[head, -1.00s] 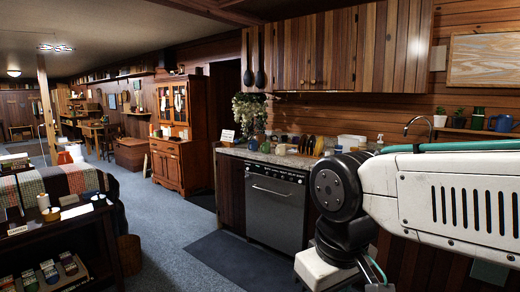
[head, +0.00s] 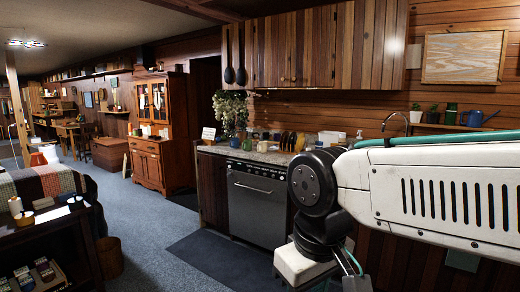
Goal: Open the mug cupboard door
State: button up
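A wood-plank wall cupboard (head: 330,48) hangs above the kitchen counter, with small round knobs (head: 288,79) low on its front. Its doors look shut. I cannot tell which door is the mug cupboard's, and no mugs show inside it. My white arm with its dark joint fills the right side of the head view, below and to the right of the cupboard.
A brown hutch (head: 160,130) stands further back. A dark table (head: 60,232) is at left. Blue carpet between is clear.

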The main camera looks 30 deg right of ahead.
aim_at(272, 34)
jog(key=u, duration=0.05)
jog(key=i, duration=4.05)
jog(key=z, duration=1.15)
jog(key=i, duration=1.65)
jog(key=z, duration=1)
jog(key=i, duration=0.4)
jog(key=z, duration=0.1)
jog(key=k, duration=0.1)
